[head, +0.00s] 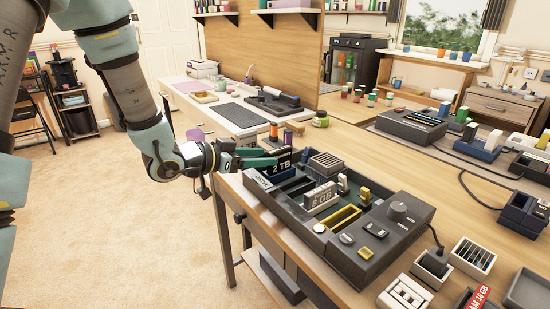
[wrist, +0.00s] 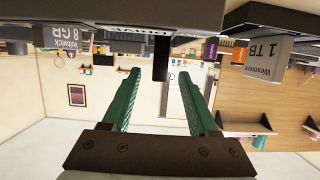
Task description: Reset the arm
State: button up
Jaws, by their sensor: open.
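My gripper (head: 262,158) is at the back left of a dark console (head: 385,245) on the workbench, level with the console's top. Its green fingers reach right, towards a black block marked 2 TB (head: 280,169). In the wrist view, which is upside down, my gripper (wrist: 186,72) has its two fingers wide apart. A dark narrow piece (wrist: 174,76) shows between the fingers; I cannot tell what it is or whether it touches. Nothing is clearly held.
Small holders (head: 473,257) stand at the front right. The floor (head: 110,220) left of the bench is clear.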

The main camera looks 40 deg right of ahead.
jog(key=shift+a+r, duration=0.2)
jog(key=shift+a, duration=0.5)
jog(key=shift+w, duration=0.1)
jog(key=w+a+r+n+t+y+p, duration=0.2)
jog(key=w+a+n+t+y+p, duration=0.15)
jog(key=w+a, duration=0.55)
jog(key=w+a+r+n+t+y+p, duration=0.2)
jog(key=w+a+n+t+y, duration=0.3)
jog(key=a, duration=0.7)
jog(key=a+r+n+g+y+p, duration=0.2)
jog(key=a+n+y+p, duration=0.15)
jog(key=a, duration=0.75)
jog(key=s+a+r+n+g+y+p, duration=0.1)
jog(key=s+a+r+n+g+y, duration=0.1)
jog(key=s+a, duration=0.7)
jog(key=s+r+n+g, duration=0.1)
jog(key=n+g, duration=0.1)
jog(key=n, duration=0.1)
jog(key=shift+s+a+r+p, duration=0.15)
jog(key=shift+s+a+p, duration=0.2)
jog(key=shift+p, duration=0.05)
